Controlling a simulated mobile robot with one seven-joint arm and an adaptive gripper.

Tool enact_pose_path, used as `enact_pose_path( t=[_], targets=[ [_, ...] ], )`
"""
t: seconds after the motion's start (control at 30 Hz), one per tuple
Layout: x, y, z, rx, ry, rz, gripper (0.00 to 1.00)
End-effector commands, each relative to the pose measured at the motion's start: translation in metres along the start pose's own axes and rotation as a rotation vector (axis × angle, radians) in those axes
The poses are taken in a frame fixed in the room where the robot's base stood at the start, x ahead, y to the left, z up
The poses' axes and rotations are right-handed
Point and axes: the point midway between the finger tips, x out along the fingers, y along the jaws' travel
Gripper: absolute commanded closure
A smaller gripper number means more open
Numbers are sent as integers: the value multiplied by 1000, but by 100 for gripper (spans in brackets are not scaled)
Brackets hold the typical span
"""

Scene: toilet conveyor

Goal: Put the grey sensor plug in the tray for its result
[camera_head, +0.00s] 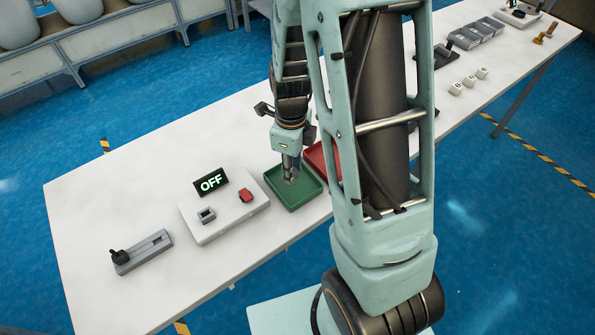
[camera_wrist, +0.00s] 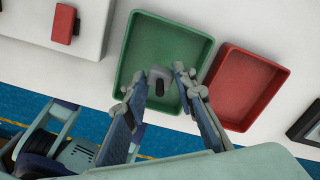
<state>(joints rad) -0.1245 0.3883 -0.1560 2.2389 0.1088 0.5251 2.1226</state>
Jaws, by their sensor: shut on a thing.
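My gripper (camera_head: 291,179) points down over the green tray (camera_head: 303,200) in the head view. In the wrist view, my gripper (camera_wrist: 160,78) is shut on the small grey sensor plug (camera_wrist: 158,76), which shows between its fingertips. Behind it is the floor of the green tray (camera_wrist: 165,38). I cannot tell whether the plug touches that floor. The red tray (camera_wrist: 250,85) lies right beside the green one and looks empty. In the head view the red tray (camera_head: 322,158) is partly hidden by my arm.
Left of the green tray is a white box (camera_head: 227,217) with a grey socket, a red button (camera_head: 246,195) and a display (camera_head: 211,181) reading OFF. A grey slider with a black knob (camera_head: 142,250) lies farther left. White blocks (camera_head: 469,82) stand at the right.

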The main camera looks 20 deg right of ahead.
Motion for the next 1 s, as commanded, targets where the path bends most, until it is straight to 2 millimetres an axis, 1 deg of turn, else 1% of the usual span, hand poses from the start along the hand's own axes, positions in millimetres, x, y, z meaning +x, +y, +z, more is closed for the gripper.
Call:
enact_pose_path(
  t=[0.03,0.1,0.4,0.53,0.57,0.7,1.0],
  targets=[
    [11,3,2,-2,1,1,100],
    [14,6,3,0,1,1,100],
    [14,6,4,1,0,0,100],
    [18,6,4,1,1,1,100],
    [18,6,4,1,0,0,74],
    [17,6,4,1,0,0,58],
    [16,6,4,1,0,0,57]
  ],
)
